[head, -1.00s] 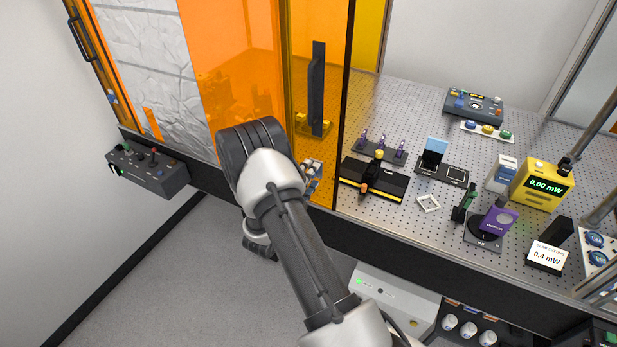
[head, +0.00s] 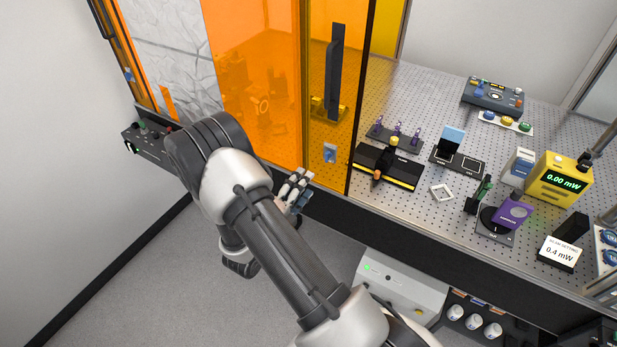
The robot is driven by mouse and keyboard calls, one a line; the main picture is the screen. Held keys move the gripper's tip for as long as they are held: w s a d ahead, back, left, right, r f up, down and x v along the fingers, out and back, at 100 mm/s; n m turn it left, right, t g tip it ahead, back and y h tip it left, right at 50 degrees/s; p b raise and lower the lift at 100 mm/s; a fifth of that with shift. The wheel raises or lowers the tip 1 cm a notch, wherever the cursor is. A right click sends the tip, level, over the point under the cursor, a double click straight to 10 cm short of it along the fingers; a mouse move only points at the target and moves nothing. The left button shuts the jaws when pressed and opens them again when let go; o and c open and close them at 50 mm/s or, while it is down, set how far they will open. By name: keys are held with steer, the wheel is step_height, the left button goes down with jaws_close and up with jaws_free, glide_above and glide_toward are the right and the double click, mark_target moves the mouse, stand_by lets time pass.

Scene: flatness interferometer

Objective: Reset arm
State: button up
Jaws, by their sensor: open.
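My gripper (head: 296,190) shows in the head view in front of the bench's front edge, below the orange sliding panel (head: 255,80). Its pale fingers stand apart and nothing shows between them. My arm is folded, with its dark elbow at the left and its lower link running down to the bottom of the picture. Part of the gripper is hidden behind the arm.
The perforated optical bench (head: 420,110) carries a black and yellow stage (head: 388,167), a yellow power meter (head: 558,180) reading 0.00 mW and a purple device (head: 513,213). A control box (head: 150,145) hangs at the left. Open floor lies below left.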

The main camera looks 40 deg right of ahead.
steer(key=shift+s+a, duration=0.1)
steer(key=shift+a, duration=0.05)
stand_by(0.4)
steer(key=s+r+m+g+y+b, duration=0.25)
steer(key=s+r+m+g, duration=0.25)
steer(key=s+m, duration=0.45)
steer(key=s+r+m+g+y+b, duration=0.25)
steer(key=s+r+m+g, duration=0.3)
steer(key=m, duration=0.65)
steer(key=s+a+m+t+y+b, duration=0.3)
steer(key=s+a+m+t+y, duration=0.1)
steer(key=a+m, duration=0.5)
steer(key=s+a+m+t+y+b, duration=0.3)
steer(key=s+a+m+t+y, duration=0.1)
steer(key=a+m+y, duration=0.3)
steer(key=a+m, duration=0.2)
steer(key=a, duration=0.2)
steer(key=shift+r+m+y, duration=0.2)
steer(key=shift+m+y, duration=0.1)
steer(key=shift+m, duration=0.05)
